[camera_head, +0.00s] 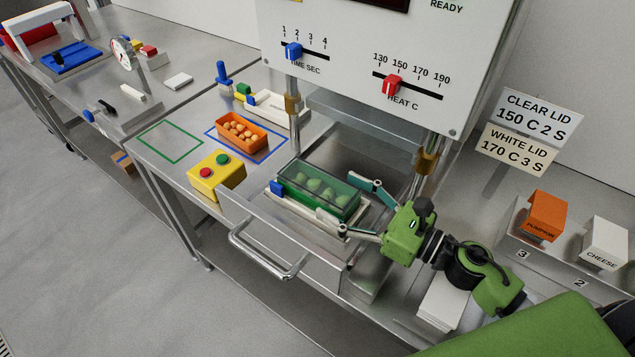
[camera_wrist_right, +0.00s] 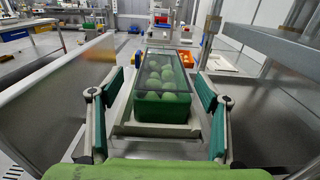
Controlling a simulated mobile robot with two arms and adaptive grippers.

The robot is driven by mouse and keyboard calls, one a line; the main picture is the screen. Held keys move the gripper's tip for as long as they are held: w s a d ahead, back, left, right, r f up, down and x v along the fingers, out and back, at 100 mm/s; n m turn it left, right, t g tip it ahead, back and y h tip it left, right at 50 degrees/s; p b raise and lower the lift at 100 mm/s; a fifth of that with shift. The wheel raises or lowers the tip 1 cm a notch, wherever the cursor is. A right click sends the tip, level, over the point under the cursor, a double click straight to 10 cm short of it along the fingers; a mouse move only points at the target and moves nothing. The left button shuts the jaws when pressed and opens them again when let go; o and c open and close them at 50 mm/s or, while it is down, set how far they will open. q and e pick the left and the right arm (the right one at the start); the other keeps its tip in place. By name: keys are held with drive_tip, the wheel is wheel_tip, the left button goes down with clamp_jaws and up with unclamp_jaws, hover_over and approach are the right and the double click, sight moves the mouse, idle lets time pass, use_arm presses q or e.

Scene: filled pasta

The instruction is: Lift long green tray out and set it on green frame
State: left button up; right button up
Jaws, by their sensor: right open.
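The long green tray (camera_head: 311,200) sits on a pale holder (camera_head: 303,208) inside the open metal drawer, under a clear lid, with several round green pieces inside. It also shows in the right wrist view (camera_wrist_right: 160,104). My right gripper (camera_head: 353,202) is open at the tray's near right end, one finger on each side; in the right wrist view its fingers (camera_wrist_right: 157,115) stand apart from the tray's long sides. The green frame (camera_head: 171,142) is an empty green outline on the steel table at the left. My left gripper is not in view.
An orange tray (camera_head: 257,139) of round pieces stands in the blue frame (camera_head: 209,128). A yellow button box (camera_head: 216,175) stands left of the drawer. The drawer handle (camera_head: 264,254) juts out in front. The sealing machine (camera_head: 385,50) rises behind the drawer.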

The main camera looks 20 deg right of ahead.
sight(323, 184)
drive_tip(key=shift+w, duration=0.15)
drive_tip(key=p+x, duration=0.1)
drive_tip(key=x, duration=0.1)
drive_tip(key=p+x, duration=0.1)
drive_tip(key=x, duration=0.1)
drive_tip(key=shift+w+f, duration=0.25)
drive_tip(key=shift+w+a+p, duration=0.2)
drive_tip(key=shift+p, duration=0.1)
drive_tip(key=shift+w+a+f, duration=0.1)
drive_tip(key=shift+c, duration=1)
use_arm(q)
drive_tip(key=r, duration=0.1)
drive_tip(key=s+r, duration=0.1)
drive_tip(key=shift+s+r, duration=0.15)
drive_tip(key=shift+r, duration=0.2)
use_arm(e)
drive_tip(key=c, duration=1.1)
